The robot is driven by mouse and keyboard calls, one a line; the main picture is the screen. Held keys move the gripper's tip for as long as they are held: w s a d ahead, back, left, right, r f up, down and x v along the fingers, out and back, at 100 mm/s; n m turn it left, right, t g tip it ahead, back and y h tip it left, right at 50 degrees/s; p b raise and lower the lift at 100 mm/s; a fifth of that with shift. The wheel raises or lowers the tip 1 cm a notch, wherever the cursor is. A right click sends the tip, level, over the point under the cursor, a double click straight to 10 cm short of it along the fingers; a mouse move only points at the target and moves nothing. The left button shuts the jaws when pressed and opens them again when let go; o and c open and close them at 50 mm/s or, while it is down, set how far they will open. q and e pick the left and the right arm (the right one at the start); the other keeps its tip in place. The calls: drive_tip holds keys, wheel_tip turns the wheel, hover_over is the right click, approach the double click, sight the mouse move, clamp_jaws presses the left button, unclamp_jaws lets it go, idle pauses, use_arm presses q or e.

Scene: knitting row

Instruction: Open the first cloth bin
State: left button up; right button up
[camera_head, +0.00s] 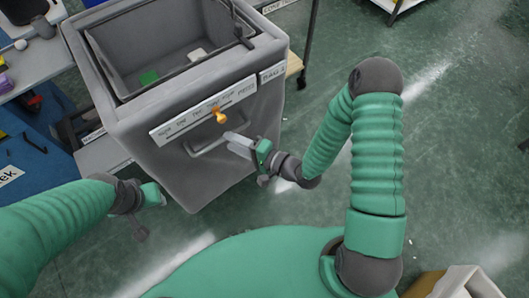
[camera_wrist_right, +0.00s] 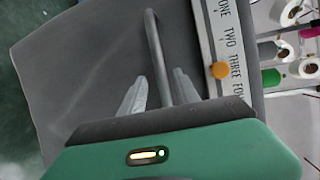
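The grey cloth bin (camera_head: 180,150) stands ahead of me, its top uncovered and its inside showing. On its front is a white word strip (camera_head: 204,112) with an orange knob (camera_head: 219,116); in the right wrist view the strip (camera_wrist_right: 222,50) reads ONE, TWO, THREE, FOUR. A grey bar handle (camera_head: 205,146) sits below the strip. My right gripper (camera_head: 238,143) is open at the handle's right end. In the right wrist view, the bar (camera_wrist_right: 158,55) runs between its parted fingers (camera_wrist_right: 160,92); contact is unclear. My left gripper (camera_head: 153,195) is low, left of the bin, its fingers unclear.
A green item (camera_head: 149,77) and a white item (camera_head: 197,54) lie inside the bin. Several thread spools (camera_wrist_right: 290,12) show beyond the strip. A blue-topped table (camera_head: 35,155) is at the left. An open box (camera_head: 467,283) sits at lower right. Green floor at right is mostly clear.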

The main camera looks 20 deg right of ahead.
drive_tip(key=p+v, duration=0.2)
drive_tip(key=v, duration=1)
drive_tip(key=shift+d, duration=0.3)
drive_tip(key=shift+s, duration=0.1)
drive_tip(key=w+d+r+n+g+h+p, duration=0.1)
drive_tip(key=w+d+n+g+h+p, duration=0.35)
drive_tip(key=d+n+h, duration=0.4)
drive_tip(key=s+a+r+n+g+h+p, duration=0.2)
drive_tip(key=s+r+g, duration=0.3)
drive_tip(key=s+r, duration=0.3)
drive_tip(key=w+p+v, duration=0.1)
drive_tip(key=v, duration=0.3)
drive_tip(key=shift+s+p, duration=0.15)
drive_tip(key=shift+p, duration=0.15)
